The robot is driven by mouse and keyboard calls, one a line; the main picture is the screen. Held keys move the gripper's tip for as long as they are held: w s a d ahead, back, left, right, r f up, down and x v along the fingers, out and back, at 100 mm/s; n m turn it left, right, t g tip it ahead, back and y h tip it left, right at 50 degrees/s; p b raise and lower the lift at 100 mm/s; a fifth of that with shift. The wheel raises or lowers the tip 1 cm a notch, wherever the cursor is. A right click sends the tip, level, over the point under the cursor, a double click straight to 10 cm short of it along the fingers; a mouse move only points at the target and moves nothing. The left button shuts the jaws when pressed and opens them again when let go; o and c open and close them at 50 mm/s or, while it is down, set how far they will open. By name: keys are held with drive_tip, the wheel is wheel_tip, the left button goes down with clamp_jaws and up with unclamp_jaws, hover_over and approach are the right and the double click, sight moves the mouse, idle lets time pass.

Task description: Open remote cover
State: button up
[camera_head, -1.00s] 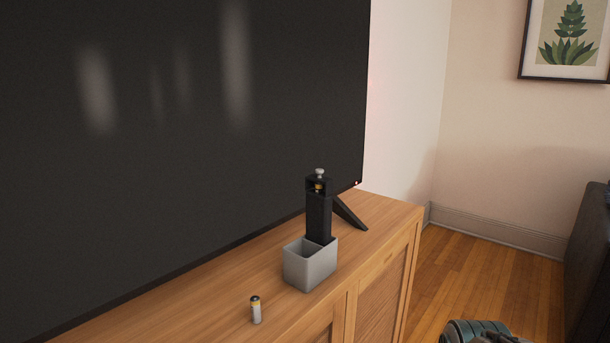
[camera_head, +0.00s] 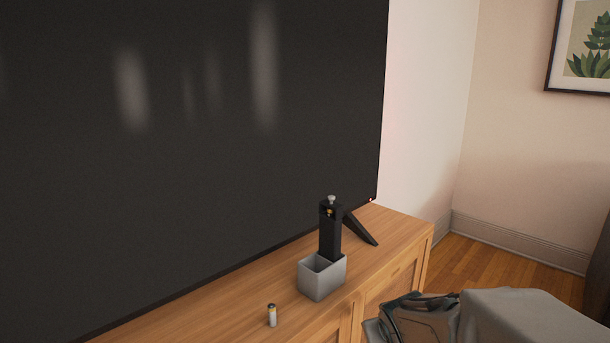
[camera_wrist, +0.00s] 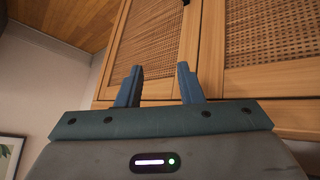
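A black remote (camera_head: 330,237) stands upright in a grey two-part holder (camera_head: 322,279) on the wooden TV cabinet (camera_head: 215,315). A recess near its top shows something gold-coloured, and a small silvery piece sits on its top end. I cannot make out the cover's edges. A battery (camera_head: 271,316) stands upright on the cabinet, left of the holder and nearer me. In the wrist view, my gripper (camera_wrist: 160,69) has its two blue-grey fingers apart with nothing between them. It faces the cabinet's front; the remote is not in that view. In the head view, my arm is at the lower right, apart from the remote.
A large dark TV screen (camera_head: 190,120) stands behind the remote, with its slanted foot (camera_head: 360,228) just right of the remote. Woven cabinet doors (camera_wrist: 265,35) are close in front of my gripper. A framed picture (camera_head: 585,45) hangs on the far wall.

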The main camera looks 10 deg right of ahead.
sight(331, 196)
drive_tip(key=w+d+r+n+t+y+p, duration=0.1)
drive_tip(key=w+r+n+t+y+p, duration=0.15)
drive_tip(key=w+r+p, duration=0.35)
drive_tip(key=w+d+r+n+t+y+p, duration=0.1)
drive_tip(key=r+t+p, duration=0.25)
drive_tip(key=r, duration=0.45)
drive_tip(key=s+a+r+n+t+y+p, duration=0.1)
drive_tip(key=s+a+r+n+y+p, duration=0.25)
drive_tip(key=r+y+p, duration=0.5)
drive_tip(key=shift+y, duration=0.5)
drive_tip(key=x, duration=0.8)
drive_tip(key=r+b+x, duration=0.1)
drive_tip(key=x, duration=0.4)
drive_tip(key=shift+s+a, duration=0.15)
drive_tip(key=shift+a, duration=0.1)
clamp_jaws()
